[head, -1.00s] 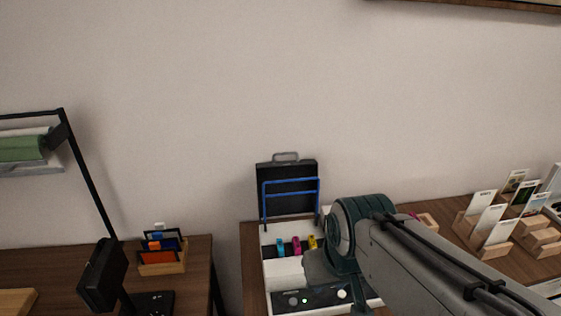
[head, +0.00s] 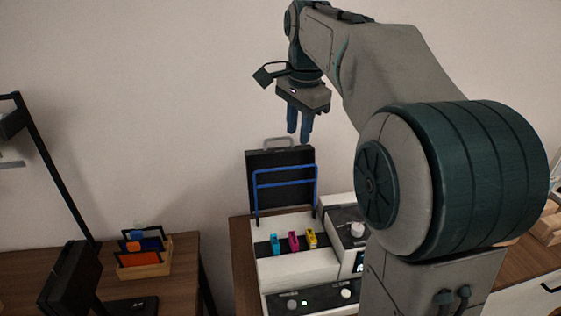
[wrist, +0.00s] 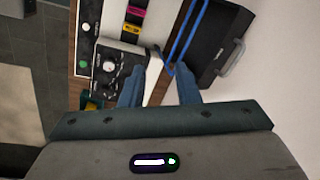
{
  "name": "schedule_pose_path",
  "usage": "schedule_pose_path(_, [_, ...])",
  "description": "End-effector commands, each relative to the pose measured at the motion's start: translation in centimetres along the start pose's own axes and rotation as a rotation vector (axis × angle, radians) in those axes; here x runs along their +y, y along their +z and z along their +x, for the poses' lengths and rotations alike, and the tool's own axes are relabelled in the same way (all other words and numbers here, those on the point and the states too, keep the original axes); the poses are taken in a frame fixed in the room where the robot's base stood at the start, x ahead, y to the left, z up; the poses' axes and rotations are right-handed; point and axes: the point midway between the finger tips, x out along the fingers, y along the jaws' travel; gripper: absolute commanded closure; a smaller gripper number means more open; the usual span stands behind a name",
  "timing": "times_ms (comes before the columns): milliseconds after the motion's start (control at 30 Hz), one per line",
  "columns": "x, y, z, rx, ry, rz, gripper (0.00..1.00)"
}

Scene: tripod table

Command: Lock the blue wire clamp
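The blue wire clamp (head: 285,184) is a bent blue wire frame standing upright at the back of a white machine (head: 290,266), in front of a black panel (head: 262,164) with a grey handle. It also shows in the wrist view as blue bars (wrist: 188,30) at the top, beside the black panel. My gripper (head: 298,137) is raised above the clamp and panel, fingers pointing down. In the wrist view its blue fingers (wrist: 160,72) stand apart with nothing between them. One finger partly covers the lower end of the clamp in that view, without showing contact.
Cyan, magenta and yellow pieces (head: 293,240) sit in the machine's dark slot. A unit with a white knob (head: 357,230) stands at its right. A wooden card holder (head: 145,270) and black lamp (head: 68,280) are at left. Air above the machine is free.

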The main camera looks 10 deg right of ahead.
Motion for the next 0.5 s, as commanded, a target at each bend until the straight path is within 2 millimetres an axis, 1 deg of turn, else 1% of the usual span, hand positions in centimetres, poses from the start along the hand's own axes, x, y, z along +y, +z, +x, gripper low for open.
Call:
schedule_pose_path(33, [-1.4,-0.7,0.6,-0.001,0.009,0.071,0.71])
schedule_pose_path(100, [-2.8,-1.3,0.7,-0.001,0.020,0.170,0.71])
schedule_pose_path(200, [-4.4,-1.9,0.8,0.000,0.035,0.286,0.71])
schedule_pose_path(333, [-5.7,-2.4,0.9,0.003,0.047,0.388,0.71])
schedule_pose_path(500, [-6.2,-2.6,1.3,0.005,0.054,0.439,0.71])
